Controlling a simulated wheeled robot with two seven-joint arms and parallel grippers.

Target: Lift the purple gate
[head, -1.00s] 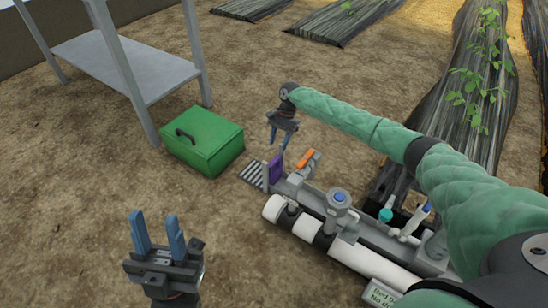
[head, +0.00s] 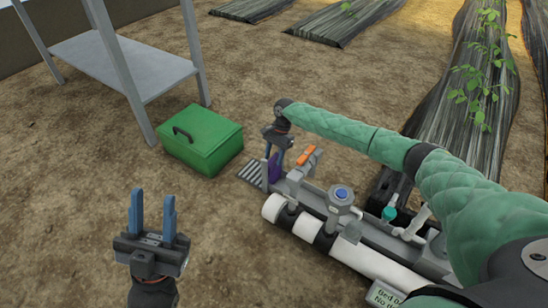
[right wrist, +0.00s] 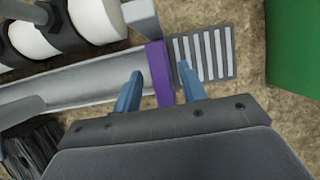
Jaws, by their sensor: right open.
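The purple gate (head: 274,167) stands upright across the end of the grey channel on the skid. In the right wrist view the purple gate (right wrist: 159,73) shows as a narrow band between my fingers. My right gripper (head: 277,154) is open at the gate, with one blue finger on each side of it; in the wrist view the right gripper (right wrist: 159,92) has a gap to the gate on both sides, though contact is hard to judge. My left gripper (head: 153,215) is open and empty, fingers pointing up, over bare soil at the lower left.
A slatted grate (head: 252,173) lies just beyond the gate. An orange-handled valve (head: 306,155) and a blue-capped fitting (head: 341,195) stand on the skid. A green box (head: 201,141) sits left of it, and a grey metal rack (head: 125,65) stands behind.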

